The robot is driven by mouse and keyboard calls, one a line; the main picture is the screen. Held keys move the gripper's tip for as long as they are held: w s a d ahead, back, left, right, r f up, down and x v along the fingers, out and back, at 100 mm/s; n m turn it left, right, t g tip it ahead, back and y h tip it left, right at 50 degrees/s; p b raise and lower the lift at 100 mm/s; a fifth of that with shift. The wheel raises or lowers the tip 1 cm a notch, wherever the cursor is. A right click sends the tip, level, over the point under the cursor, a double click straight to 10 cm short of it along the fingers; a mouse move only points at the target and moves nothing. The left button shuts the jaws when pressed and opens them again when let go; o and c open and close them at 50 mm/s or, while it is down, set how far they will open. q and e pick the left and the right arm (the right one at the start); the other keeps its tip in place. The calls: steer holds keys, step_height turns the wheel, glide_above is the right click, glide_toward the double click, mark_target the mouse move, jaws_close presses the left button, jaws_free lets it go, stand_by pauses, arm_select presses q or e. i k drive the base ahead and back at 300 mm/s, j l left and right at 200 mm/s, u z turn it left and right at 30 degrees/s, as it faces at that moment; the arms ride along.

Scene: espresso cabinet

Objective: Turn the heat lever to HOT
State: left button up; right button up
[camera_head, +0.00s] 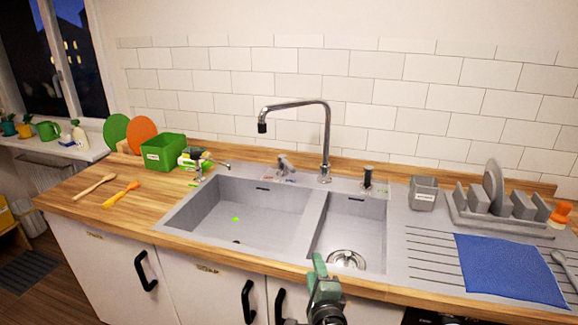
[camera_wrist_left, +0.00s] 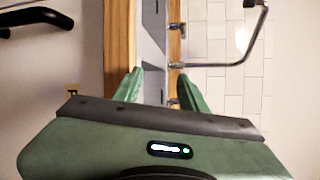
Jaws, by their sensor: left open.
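The heat lever (camera_head: 285,163) is a small chrome lever on the back ledge of the sink, left of the tall chrome faucet (camera_head: 326,140). Small red and blue marks lie beside its base. Its exact angle is too small to tell. My left gripper (camera_head: 321,268) is green, open and empty, over the front edge of the counter and well in front of the lever. In the left wrist view, turned sideways, its two fingers (camera_wrist_left: 157,88) stand apart with the sink beyond. A small chrome piece (camera_wrist_left: 180,28) there seems to be the lever. My right gripper is out of view.
The faucet spout reaches left over the large basin (camera_head: 250,215). A smaller basin (camera_head: 345,230) lies on the right. A dark-topped knob (camera_head: 367,177) and a soap-side fitting (camera_head: 199,168) flank the lever. A grey cup (camera_head: 423,193), dish rack (camera_head: 495,205) and blue cloth (camera_head: 508,268) are right.

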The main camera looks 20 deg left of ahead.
mark_target(282, 158)
steer(key=i+j, duration=0.55)
steer(key=i, duration=0.3)
steer(key=i+j, duration=0.3)
steer(key=i, duration=0.1)
